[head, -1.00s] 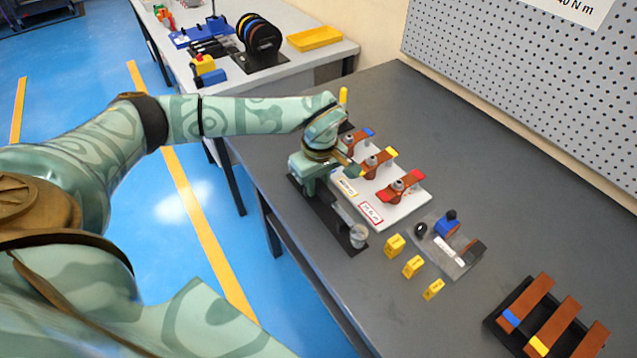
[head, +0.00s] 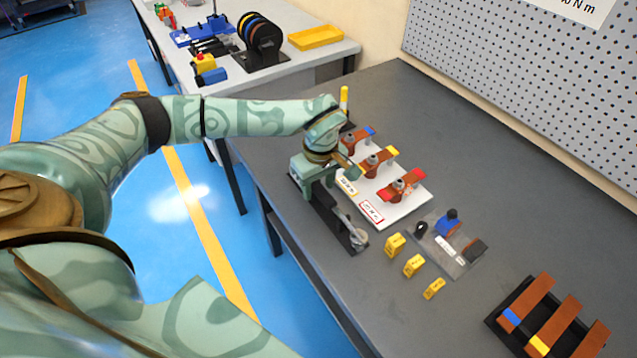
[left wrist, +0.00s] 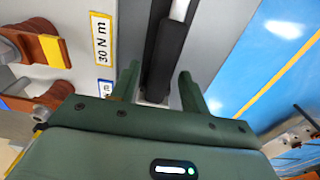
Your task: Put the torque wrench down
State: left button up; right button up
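The torque wrench (head: 358,236) lies along a black cradle (head: 334,224) at the bench's left edge, its silver round end towards the front. My left gripper (head: 313,192) is over the rear part of the cradle, hiding that part of the wrench. In the left wrist view, the two green fingers of my left gripper (left wrist: 158,80) stand apart, with a gap on both sides of the dark wrench shaft (left wrist: 168,52) between them. My right gripper is in neither view.
A white board (head: 394,209) with copper bars and bolts lies right of the cradle. Several yellow blocks (head: 413,265), a clear plate (head: 455,262) and a black rack (head: 515,338) of copper bars are further right. The bench's back right is clear.

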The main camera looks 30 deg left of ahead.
aim_at(319, 189)
pick_arm(q)
jog(key=shift+r, duration=0.1)
notch_tip(319, 189, up, 13)
jog(key=p, duration=0.3)
jog(key=shift+s+d, duration=0.15)
jog(key=shift+d, duration=0.15)
jog(key=shift+a, duration=0.1)
